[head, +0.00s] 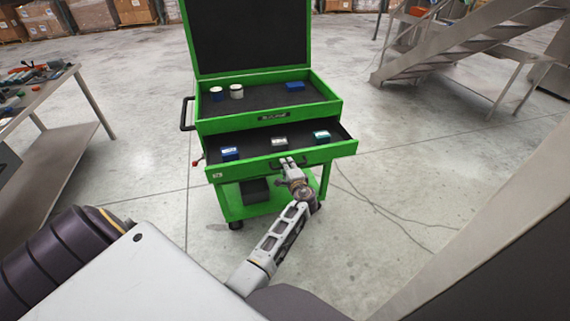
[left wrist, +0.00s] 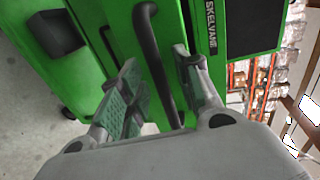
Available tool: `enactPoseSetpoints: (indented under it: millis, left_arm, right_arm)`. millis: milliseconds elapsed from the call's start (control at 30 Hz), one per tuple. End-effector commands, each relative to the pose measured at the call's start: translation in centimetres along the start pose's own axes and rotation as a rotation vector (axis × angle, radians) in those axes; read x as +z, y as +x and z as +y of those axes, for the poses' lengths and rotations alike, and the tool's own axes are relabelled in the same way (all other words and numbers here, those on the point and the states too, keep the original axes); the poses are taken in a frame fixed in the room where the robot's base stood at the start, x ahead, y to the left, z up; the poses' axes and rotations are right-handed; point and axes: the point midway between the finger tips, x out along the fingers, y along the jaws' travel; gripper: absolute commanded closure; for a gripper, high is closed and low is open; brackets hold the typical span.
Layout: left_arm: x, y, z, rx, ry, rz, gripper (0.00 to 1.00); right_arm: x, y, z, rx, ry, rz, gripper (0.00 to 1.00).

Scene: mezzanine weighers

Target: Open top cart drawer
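The green cart (head: 262,98) stands ahead with its lid up. Its top drawer (head: 230,170) is pulled out toward me, and three small boxes show in it. My left gripper (head: 291,163) is at the drawer front, by the handle. In the left wrist view the black handle (left wrist: 158,62) runs between the two fingers of my left gripper (left wrist: 160,75). The fingers are apart, with gaps visible beside the bar, so no firm hold shows. In the head view the gripper partly hides the handle. My right gripper is not in view.
Two small cylinders and a blue box (head: 295,86) sit in the cart's upper tray. A workbench (head: 50,92) stands at the left and metal stairs (head: 460,45) at the back right. Cables (head: 385,215) lie on the floor to the right of the cart.

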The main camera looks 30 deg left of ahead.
Motion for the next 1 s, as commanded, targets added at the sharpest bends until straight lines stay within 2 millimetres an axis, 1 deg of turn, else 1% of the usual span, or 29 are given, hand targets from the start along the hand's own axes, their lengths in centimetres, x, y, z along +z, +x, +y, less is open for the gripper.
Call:
enactPoseSetpoints:
  millis: [100,267,367,500,633,767,1000]
  left_arm:
    - [-0.1,-0.1,0.1,0.000,0.000,0.000,0.67]
    - [-0.1,-0.2,0.2,0.000,0.000,-0.001,0.67]
    - [-0.1,-0.2,0.2,0.000,0.000,-0.001,0.67]
    - [-0.1,-0.2,0.2,0.000,0.000,-0.001,0.67]
    - [-0.1,-0.2,0.1,0.000,0.000,-0.001,0.83]
    - [-0.1,-0.2,0.1,0.000,0.000,-0.001,1.00]
    - [-0.1,-0.2,0.2,0.000,0.000,-0.001,1.00]
  right_arm:
    - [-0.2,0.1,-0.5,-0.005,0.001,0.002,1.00]
    - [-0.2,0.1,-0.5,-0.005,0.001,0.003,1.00]
    - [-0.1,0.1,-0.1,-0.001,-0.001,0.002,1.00]
    - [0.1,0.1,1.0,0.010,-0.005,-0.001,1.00]
    - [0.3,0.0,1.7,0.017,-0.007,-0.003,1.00]
    - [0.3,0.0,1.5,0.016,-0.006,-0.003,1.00]
    - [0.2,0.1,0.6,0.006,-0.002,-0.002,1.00]
